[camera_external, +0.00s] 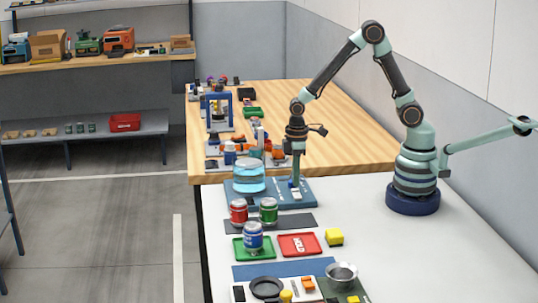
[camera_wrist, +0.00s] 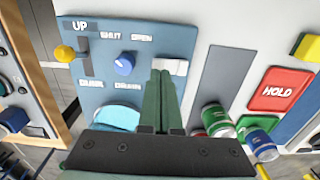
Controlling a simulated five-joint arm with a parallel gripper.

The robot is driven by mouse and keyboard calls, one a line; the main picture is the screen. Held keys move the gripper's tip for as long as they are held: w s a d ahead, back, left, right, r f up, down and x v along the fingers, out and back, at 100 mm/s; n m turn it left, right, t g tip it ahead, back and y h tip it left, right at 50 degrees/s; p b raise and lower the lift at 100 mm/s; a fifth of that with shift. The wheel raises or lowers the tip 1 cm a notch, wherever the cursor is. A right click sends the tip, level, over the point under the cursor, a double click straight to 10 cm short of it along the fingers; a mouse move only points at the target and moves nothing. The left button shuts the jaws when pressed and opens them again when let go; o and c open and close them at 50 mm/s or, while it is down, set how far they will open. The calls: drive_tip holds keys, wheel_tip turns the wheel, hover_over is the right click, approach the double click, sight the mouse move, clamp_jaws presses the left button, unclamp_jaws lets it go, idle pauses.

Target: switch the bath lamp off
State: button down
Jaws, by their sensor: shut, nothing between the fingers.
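The bath (camera_external: 249,177) is a clear round tank of bright blue liquid on a blue panel (camera_external: 233,200); its edge also shows in the wrist view (camera_wrist: 117,117). A small white switch (camera_wrist: 178,67) sits on the panel at the tips of my gripper (camera_wrist: 163,74). It also shows in the external view (camera_external: 297,196), just below my gripper (camera_external: 295,184). My gripper is shut with nothing held and points down at the switch. The fingers partly hide it, so I cannot tell contact or which way it is set. No separate lamp is clear.
The panel also has a blue knob (camera_wrist: 124,64) marked SHUT and OPEN, and a yellow-knobbed lever (camera_wrist: 66,54) by UP. Red (camera_external: 238,212), green (camera_external: 269,212) and blue cans (camera_external: 253,238) stand nearby. A red HOLD tray (camera_external: 299,254) and yellow block (camera_external: 334,237) lie beyond.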

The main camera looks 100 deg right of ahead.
sight(296, 190)
drive_tip(key=shift+f, duration=1)
idle(0.7)
drive_tip(key=shift+r, duration=3.55)
drive_tip(key=shift+r, duration=0.1)
drive_tip(key=s+a+r+t, duration=0.2)
drive_tip(key=s+a+r, duration=0.1)
drive_tip(key=r, duration=0.4)
drive_tip(key=s+a+r+t, duration=0.3)
drive_tip(key=s+a+r, duration=0.1)
drive_tip(key=r, duration=0.3)
drive_tip(key=shift+s+a+t, duration=0.15)
drive_tip(key=shift+a+t, duration=0.15)
drive_tip(key=shift+a, duration=0.25)
drive_tip(key=shift+r, duration=0.1)
